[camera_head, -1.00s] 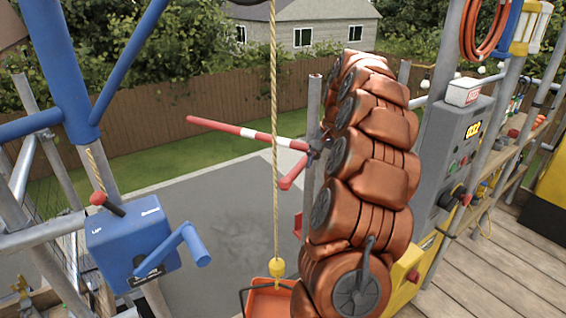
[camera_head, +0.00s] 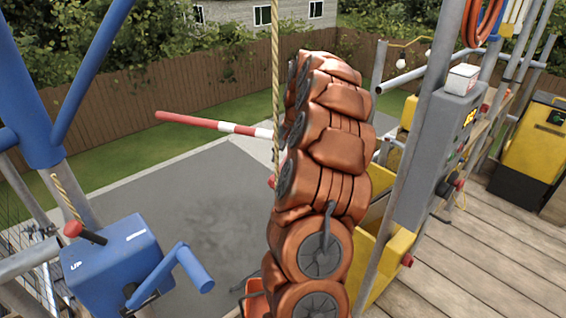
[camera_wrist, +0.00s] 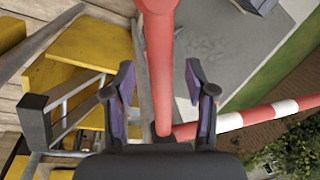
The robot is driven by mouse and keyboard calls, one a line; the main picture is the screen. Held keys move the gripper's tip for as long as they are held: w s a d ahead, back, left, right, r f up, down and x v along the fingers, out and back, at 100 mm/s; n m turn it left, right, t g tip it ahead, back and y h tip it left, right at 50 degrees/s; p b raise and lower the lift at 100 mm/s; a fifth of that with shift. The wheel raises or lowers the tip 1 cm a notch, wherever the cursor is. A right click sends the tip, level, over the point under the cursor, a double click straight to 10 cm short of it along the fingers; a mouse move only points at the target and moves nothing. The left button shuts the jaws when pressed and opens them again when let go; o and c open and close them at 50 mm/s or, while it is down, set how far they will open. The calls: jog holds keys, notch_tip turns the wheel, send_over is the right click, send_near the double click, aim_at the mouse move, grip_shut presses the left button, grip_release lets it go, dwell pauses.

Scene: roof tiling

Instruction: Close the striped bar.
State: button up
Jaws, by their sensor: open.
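The red-and-white striped bar (camera_head: 215,126) sticks out to the left over the grey pavement in the head view, roughly level. Its right end is hidden behind my copper-coloured arm. In the wrist view the striped bar (camera_wrist: 250,117) runs off to the right. A red tube (camera_wrist: 160,65) meets the bar's red end there and passes between my fingers. My gripper (camera_wrist: 160,82) is open, with one finger on each side of the red tube and gaps showing. My gripper is hidden in the head view.
A blue winch box with a crank (camera_head: 115,262) stands at the lower left. A rope (camera_head: 275,60) hangs in front of my arm. A grey control box (camera_head: 435,150) and yellow panels (camera_head: 385,265) stand close on the right. Wooden decking (camera_head: 490,260) lies open beyond.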

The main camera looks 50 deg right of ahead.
jog(key=shift+w+a+f+p, duration=0.1)
jog(key=shift+w+f+p, duration=0.05)
jog(key=shift+f, duration=0.5)
jog(key=shift+w+f+p, duration=0.1)
jog(key=shift+f+p, duration=0.05)
jog(key=shift+f, duration=0.45)
grip_shut()
